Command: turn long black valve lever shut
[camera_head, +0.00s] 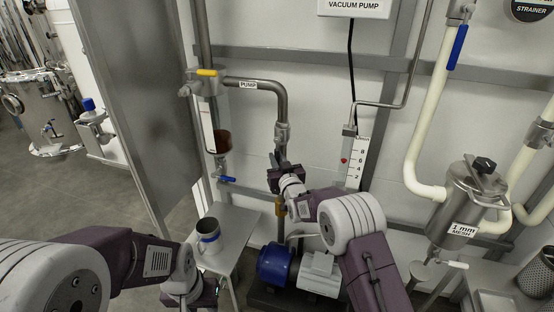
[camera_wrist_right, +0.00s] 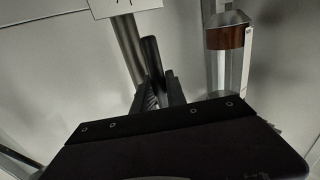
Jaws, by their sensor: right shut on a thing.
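The long black valve lever shows in the right wrist view (camera_wrist_right: 151,58) as a dark bar standing up from between my fingers, beside a grey pipe (camera_wrist_right: 128,45). In the head view its dark end (camera_head: 274,159) shows small just above my right gripper. My right gripper (camera_head: 281,170) is at the vertical pipe below the PUMP label and is shut on the lever; the fingers hide its lower part. My left arm comes in at the lower left, and its gripper (camera_head: 200,298) is only partly seen at the bottom edge.
A sight glass with brown liquid (camera_head: 218,140) hangs left of my right gripper, with a blue-handled valve (camera_head: 228,179) below. A metal cup (camera_head: 208,238) stands on a small table. A strainer (camera_head: 470,200) is at right.

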